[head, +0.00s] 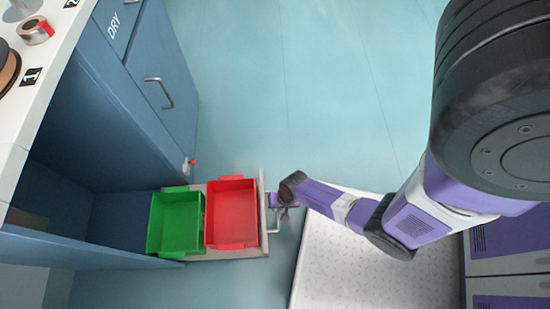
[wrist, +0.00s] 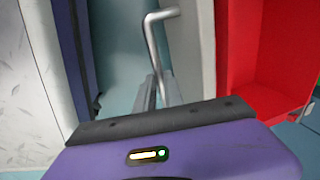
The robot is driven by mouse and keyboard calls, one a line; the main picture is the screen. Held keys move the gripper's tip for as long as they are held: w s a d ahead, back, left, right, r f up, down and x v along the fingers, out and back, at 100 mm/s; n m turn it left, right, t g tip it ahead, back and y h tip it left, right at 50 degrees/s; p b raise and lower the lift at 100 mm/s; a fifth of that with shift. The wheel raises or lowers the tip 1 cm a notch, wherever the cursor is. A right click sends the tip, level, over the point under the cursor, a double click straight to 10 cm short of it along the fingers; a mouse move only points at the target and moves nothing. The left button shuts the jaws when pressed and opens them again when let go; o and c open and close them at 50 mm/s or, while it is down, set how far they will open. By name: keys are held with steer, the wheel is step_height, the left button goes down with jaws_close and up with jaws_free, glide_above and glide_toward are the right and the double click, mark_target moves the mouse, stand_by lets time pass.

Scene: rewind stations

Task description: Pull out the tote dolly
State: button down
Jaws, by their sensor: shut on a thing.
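The tote dolly (head: 263,188) is a low pale platform in the head view, partly out of an opening under the blue counter. It carries a green tote (head: 175,223) and a red tote (head: 231,213) side by side. A grey metal handle (head: 275,230) stands at its right end. My gripper (head: 276,200) is at that handle and shut on it. In the wrist view the handle (wrist: 153,40) runs down between my fingers (wrist: 160,90), and the red tote (wrist: 240,45) is at the right. The far end of the dolly is partly hidden by the counter.
A small red-tipped fitting (head: 189,162) sticks out near the green tote. Open teal floor (head: 290,80) lies to the right. My pale textured base and purple arm fill the lower right.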

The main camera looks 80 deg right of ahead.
steer(key=shift+s, duration=0.1)
steer(key=c, duration=1.5)
jaws_free()
steer(key=shift+o, duration=0.2)
step_height(320, 180, up, 8)
steer(key=s+p, duration=0.1)
steer(key=p, duration=0.3)
steer(key=shift+s+d+f, duration=0.15)
steer(key=shift+d, duration=0.1)
